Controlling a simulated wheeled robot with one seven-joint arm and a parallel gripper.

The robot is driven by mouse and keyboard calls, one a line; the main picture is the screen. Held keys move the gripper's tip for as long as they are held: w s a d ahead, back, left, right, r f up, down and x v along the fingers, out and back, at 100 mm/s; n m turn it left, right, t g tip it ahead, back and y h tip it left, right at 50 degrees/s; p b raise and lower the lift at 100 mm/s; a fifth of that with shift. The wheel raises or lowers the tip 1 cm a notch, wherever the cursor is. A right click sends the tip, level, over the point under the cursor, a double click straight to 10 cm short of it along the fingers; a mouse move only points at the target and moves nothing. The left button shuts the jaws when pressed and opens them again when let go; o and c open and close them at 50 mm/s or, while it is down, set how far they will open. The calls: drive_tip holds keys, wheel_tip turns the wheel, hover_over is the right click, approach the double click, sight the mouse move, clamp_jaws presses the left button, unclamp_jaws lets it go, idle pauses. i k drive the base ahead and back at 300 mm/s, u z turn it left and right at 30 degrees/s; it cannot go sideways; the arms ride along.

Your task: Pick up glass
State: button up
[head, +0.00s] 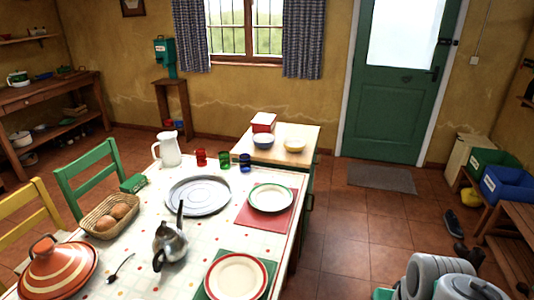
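Three small coloured glasses stand in a row at the far end of the dining table (150,205): a red glass (201,157), a green glass (224,159) and a blue glass (245,162). They look upright and slightly apart. Grey and white links of my arm show at the bottom right of the head view, well away from the glasses. My gripper cannot be made out.
A white jug (167,149) stands left of the glasses, with a round grey tray (198,195) in front. A metal teapot (171,243), bread basket (110,215) and plates (236,277) occupy the table. Floor (345,235) right of the table is clear.

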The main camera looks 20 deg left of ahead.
sight(201, 156)
drive_tip(key=z, duration=0.2)
drive_tip(key=i, duration=3.05)
drive_tip(key=u, duration=4.25)
drive_tip(key=i, duration=0.45)
drive_tip(key=z, duration=0.05)
